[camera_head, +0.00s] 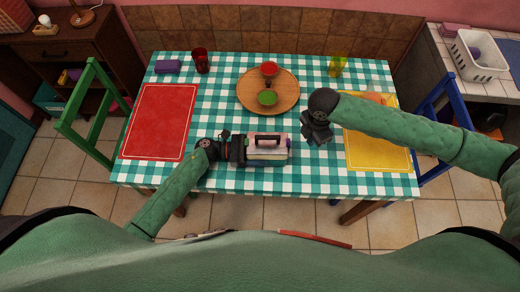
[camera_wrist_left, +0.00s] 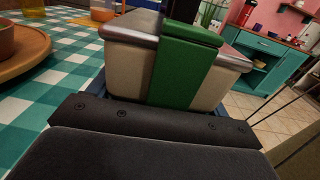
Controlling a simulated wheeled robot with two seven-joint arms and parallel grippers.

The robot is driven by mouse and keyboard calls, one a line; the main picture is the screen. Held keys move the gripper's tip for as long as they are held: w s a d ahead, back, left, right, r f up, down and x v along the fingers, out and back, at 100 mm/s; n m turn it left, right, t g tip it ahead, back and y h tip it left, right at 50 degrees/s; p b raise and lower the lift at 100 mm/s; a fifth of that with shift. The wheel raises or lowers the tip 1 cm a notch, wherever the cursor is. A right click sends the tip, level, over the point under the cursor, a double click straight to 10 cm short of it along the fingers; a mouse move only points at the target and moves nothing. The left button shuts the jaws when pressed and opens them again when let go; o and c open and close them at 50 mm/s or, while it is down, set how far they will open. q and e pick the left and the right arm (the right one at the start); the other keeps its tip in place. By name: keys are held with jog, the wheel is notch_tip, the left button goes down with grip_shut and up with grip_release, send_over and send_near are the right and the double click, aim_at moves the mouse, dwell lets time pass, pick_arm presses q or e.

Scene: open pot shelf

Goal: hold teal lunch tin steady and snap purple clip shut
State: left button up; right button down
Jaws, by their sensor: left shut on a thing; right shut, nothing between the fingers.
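The lunch tin (camera_head: 266,154) sits near the front middle of the table. My left gripper (camera_head: 243,149) is shut on the tin's left end. In the left wrist view, the tin (camera_wrist_left: 128,68) stands just beyond my dark gripper, with a green clip (camera_wrist_left: 184,72) over the lid edge. My right gripper (camera_head: 318,136) is shut and empty, right of the tin and apart from it.
A round wooden board (camera_head: 246,103) with a red bowl (camera_head: 269,69) and a green bowl (camera_head: 267,97) lies behind the tin. A red mat (camera_head: 158,120) is left; a yellow mat (camera_head: 380,152) is right, partly under my right arm. A red cup (camera_head: 201,62) stands at the back left.

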notch_tip(320, 180, up, 4)
jog(key=shift+f, duration=0.15)
dwell(0.3)
pick_arm(q)
jog(key=o, duration=1.1)
jog(key=shift+o, duration=0.2)
jog(key=shift+a, duration=0.2)
pick_arm(e)
jog(key=shift+f, duration=0.15)
pick_arm(q)
jog(key=shift+s+a+b, duration=0.1)
jog(key=shift+a+b, duration=1.2)
jog(key=shift+a, duration=1)
jog(key=shift+s+a+r+b, duration=0.1)
jog(key=shift+a+r+b, duration=0.2)
jog(key=shift+a+r, duration=0.85)
jog(key=shift+s+a+r+b, duration=0.1)
jog(key=shift+a+r+b, duration=0.15)
jog(key=shift+a+r, duration=0.85)
pick_arm(e)
jog(key=shift+f, duration=1.75)
pick_arm(q)
jog(key=shift+a+f, duration=0.25)
jog(key=shift+f, duration=0.05)
